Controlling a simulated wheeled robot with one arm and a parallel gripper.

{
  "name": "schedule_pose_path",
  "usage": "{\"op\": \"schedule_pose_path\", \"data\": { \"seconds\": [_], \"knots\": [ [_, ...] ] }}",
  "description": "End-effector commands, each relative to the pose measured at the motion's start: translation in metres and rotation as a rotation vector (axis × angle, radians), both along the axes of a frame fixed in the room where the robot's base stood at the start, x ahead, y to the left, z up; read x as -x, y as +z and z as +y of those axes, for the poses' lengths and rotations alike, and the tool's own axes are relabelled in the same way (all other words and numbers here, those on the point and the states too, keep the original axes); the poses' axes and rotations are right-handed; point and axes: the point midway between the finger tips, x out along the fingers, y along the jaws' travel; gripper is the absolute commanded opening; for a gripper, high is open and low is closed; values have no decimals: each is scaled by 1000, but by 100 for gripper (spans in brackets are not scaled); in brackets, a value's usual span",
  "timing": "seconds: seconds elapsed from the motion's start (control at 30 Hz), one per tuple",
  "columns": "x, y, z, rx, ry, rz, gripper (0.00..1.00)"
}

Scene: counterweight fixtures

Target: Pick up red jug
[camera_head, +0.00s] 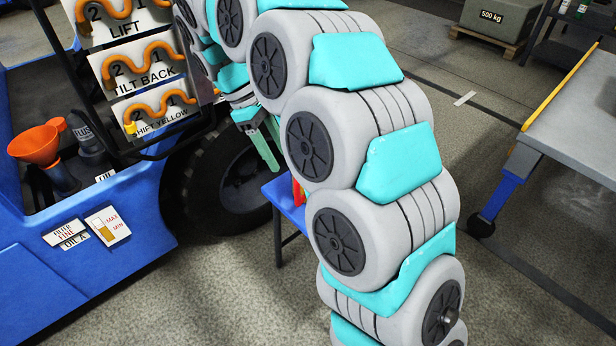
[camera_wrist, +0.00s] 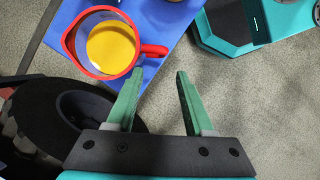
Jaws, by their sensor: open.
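The red jug (camera_wrist: 83,42) stands on a blue stand (camera_wrist: 184,37) in the wrist view, seen from above with yellow liquid inside. Its handle (camera_wrist: 154,50) points right, toward my gripper. My gripper (camera_wrist: 160,72) is open and empty. In the picture its fingertips lie just below the handle, one on each side of it, apart from it as far as I can tell. In the head view my arm hides most of the jug; a small red part (camera_head: 298,191) shows above the blue stand (camera_head: 287,208). My gripper's green fingers (camera_head: 266,143) show left of my arm.
A blue vehicle (camera_head: 110,220) with a large black tyre (camera_head: 212,180) stands close left of the stand. An orange funnel (camera_head: 34,146) and lever signs are on it. A grey table (camera_head: 575,135) stands at right. Floor between stand and table is clear.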

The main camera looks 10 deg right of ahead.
Motion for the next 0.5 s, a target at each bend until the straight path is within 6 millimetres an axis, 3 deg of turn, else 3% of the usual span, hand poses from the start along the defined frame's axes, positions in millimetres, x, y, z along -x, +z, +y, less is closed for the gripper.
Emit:
{"op": "schedule_pose_path", "data": {
  "seconds": [0.17, 0.5],
  "knots": [
    [2, -10, -4, 0, 2, 4, 52],
    [11, -55, -21, 0, 2, 2, 52]
  ]
}}
